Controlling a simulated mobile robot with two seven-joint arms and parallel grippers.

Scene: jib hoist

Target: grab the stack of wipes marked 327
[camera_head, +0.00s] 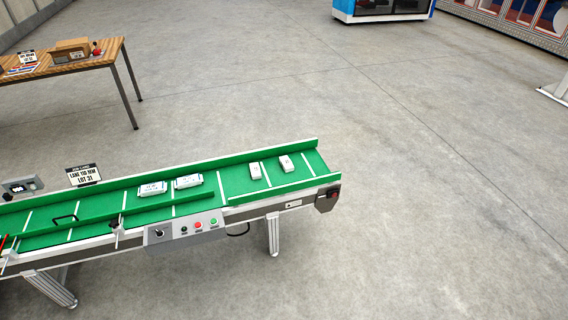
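Several white packs lie on the green belt of a conveyor (235,185) in the head view. Two wider packs lie near the middle of the belt, a left one (153,189) and a right one (188,181). Two smaller packs lie toward the belt's right end, a left one (255,171) and a right one (286,163). Their print is too small to read, so I cannot tell which is marked 327. Neither of my grippers shows in this view.
A wooden table (75,62) with a cardboard box (71,50) stands at back left. The concrete floor to the right is clear.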

